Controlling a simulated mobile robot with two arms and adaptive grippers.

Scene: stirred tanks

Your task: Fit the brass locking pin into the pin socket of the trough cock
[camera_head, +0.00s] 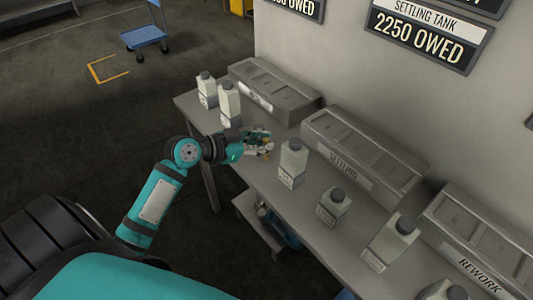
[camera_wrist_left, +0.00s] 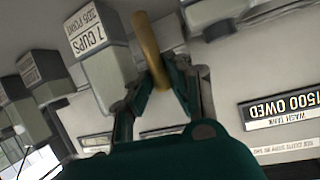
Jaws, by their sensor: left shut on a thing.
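The brass locking pin (camera_wrist_left: 147,45) is a long brass-coloured rod in the left wrist view. My left gripper (camera_wrist_left: 168,82) is shut on it, and the rod sticks out beyond the fingers. In the head view my left gripper (camera_head: 262,145) is over the bench's near edge, between the paired bottles and the middle bottle. A small yellowish bit shows at its fingers there, too small to make out. I cannot make out the trough cock or its pin socket in either view. My right gripper is not in view.
Labelled bottles with dark caps (camera_head: 292,162) stand along the grey bench (camera_head: 310,205). Behind them are grey troughs, including one marked SETTLING (camera_head: 345,172) and one marked REWORK (camera_head: 478,270). A low shelf (camera_head: 255,222) sits below. A blue cart (camera_head: 143,38) stands far off.

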